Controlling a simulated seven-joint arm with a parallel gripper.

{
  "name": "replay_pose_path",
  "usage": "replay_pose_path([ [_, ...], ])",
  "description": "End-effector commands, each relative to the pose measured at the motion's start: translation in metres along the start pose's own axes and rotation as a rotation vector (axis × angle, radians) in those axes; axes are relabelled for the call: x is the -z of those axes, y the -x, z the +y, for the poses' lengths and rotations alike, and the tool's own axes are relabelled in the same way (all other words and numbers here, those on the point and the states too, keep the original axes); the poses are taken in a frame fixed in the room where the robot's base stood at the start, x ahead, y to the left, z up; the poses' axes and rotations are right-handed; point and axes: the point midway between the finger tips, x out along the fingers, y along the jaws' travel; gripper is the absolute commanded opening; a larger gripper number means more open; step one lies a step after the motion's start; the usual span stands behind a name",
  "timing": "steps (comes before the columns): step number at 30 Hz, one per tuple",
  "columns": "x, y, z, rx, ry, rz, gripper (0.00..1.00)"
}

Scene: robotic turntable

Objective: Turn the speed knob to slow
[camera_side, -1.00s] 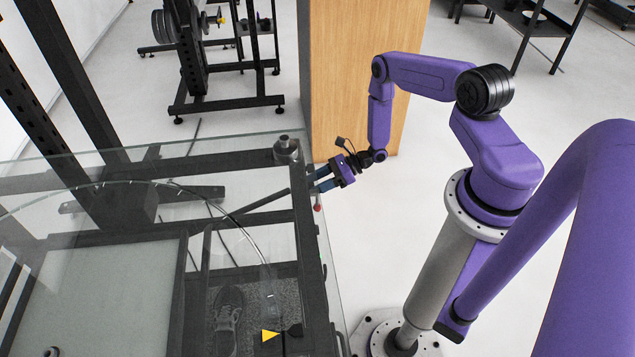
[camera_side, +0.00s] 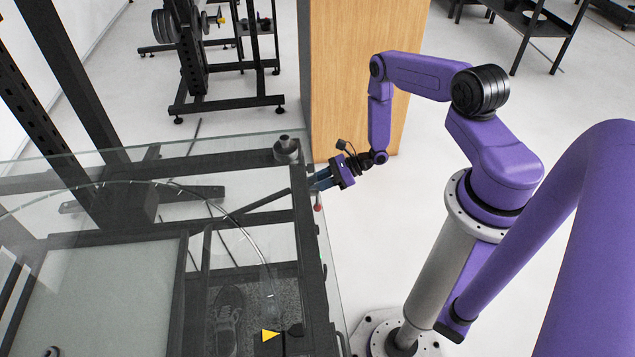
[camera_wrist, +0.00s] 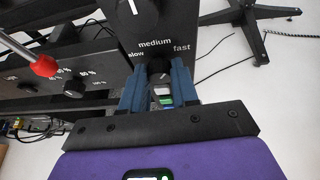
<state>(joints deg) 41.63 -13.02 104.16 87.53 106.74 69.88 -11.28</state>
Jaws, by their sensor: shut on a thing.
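The speed knob (camera_wrist: 160,68) is a small black knob on a dark panel, with "slow" to its upper left, "medium" above it and "fast" to its upper right in the wrist view. My gripper (camera_wrist: 160,84) has its blue fingers on either side of this knob and is shut on it. The fingers hide the knob's sides, and I cannot clearly read where its pointer stands. In the side view, my gripper (camera_side: 318,182) reaches the right edge of the glass-covered machine, and the knob is hidden there.
A larger knob (camera_wrist: 137,12) with a white pointer sits just above. A percent-marked knob (camera_wrist: 75,87) and a red ball-ended lever (camera_wrist: 44,66) are to the left. A green button (camera_wrist: 165,101) shows between my fingers. The glass cover (camera_side: 110,215) is beside my gripper.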

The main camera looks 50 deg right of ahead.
Motion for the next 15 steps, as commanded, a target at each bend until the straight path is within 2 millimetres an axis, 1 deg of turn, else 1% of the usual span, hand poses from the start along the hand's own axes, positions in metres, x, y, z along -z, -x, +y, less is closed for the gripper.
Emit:
replay_pose_path([
  [15, 0.0004, -0.0001, 0.0060, 0.184, 0.423, 0.030, 0.00],
])
